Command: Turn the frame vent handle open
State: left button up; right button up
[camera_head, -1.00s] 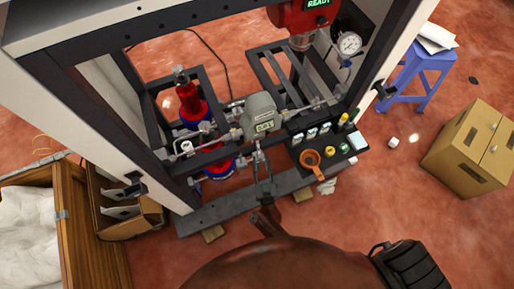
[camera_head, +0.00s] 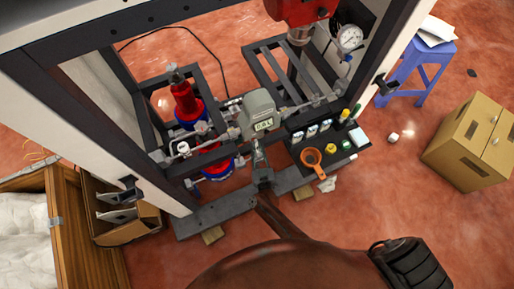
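My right gripper (camera_head: 259,146) is just in front of the grey meter (camera_head: 260,114) with a lit display, low in the middle of the dark frame (camera_head: 215,213). Its fingertips are close under the meter. I cannot tell whether they touch anything or how far apart they are. I cannot make out the vent handle for certain; the gripper and meter may hide it. A pipe run with small valve fittings (camera_head: 183,148) extends left of the meter. My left gripper is not in view.
A red-and-blue cylinder (camera_head: 184,100) stands left. A cardboard box (camera_head: 470,140) and blue stool (camera_head: 415,75) stand on the floor at right.

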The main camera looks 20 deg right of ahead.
grip_shut()
jog(key=shift+d+r+n+y, duration=0.15)
jog(key=shift+n+y, duration=0.45)
jog(key=shift+y, duration=0.3)
jog(key=shift+n+y, duration=0.5)
jog(key=shift+y, duration=0.1)
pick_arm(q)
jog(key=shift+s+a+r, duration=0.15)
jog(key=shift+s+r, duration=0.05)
pick_arm(e)
jog(key=shift+n+y, duration=0.5)
jog(key=shift+y, duration=0.5)
jog(key=shift+o, duration=1.7)
grip_release()
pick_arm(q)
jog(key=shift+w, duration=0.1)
pick_arm(e)
jog(key=shift+s+f, duration=0.15)
jog(key=shift+f, duration=0.05)
